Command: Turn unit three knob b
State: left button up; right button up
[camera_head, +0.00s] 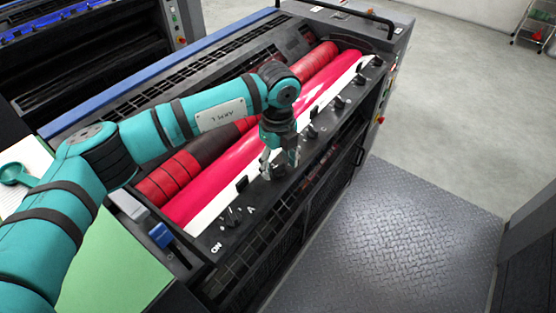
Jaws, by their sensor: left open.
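The ink unit has a black control strip (252,224) along its front edge, with a row of small black knobs on it. One knob group (232,214) near the strip's left end sits by a white letter A. Another knob (312,130) sits farther up by what looks like a letter C. My left gripper (280,168) points down over the strip between these two. Its fingers are apart, around or just above a dark knob (278,172), probably knob b. The fingers partly hide this knob and its letter, and I cannot tell whether they touch it. My right gripper is not in view.
Red rollers (320,60) and a bright pink roller (230,172) lie behind the strip. A metal tread-plate platform (410,240) lies in front. A green board (115,260) is at the lower left. The grey floor (450,110) is open at the right.

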pick_arm(q)
jog(key=c, duration=1.1)
jog(key=shift+c, duration=0.2)
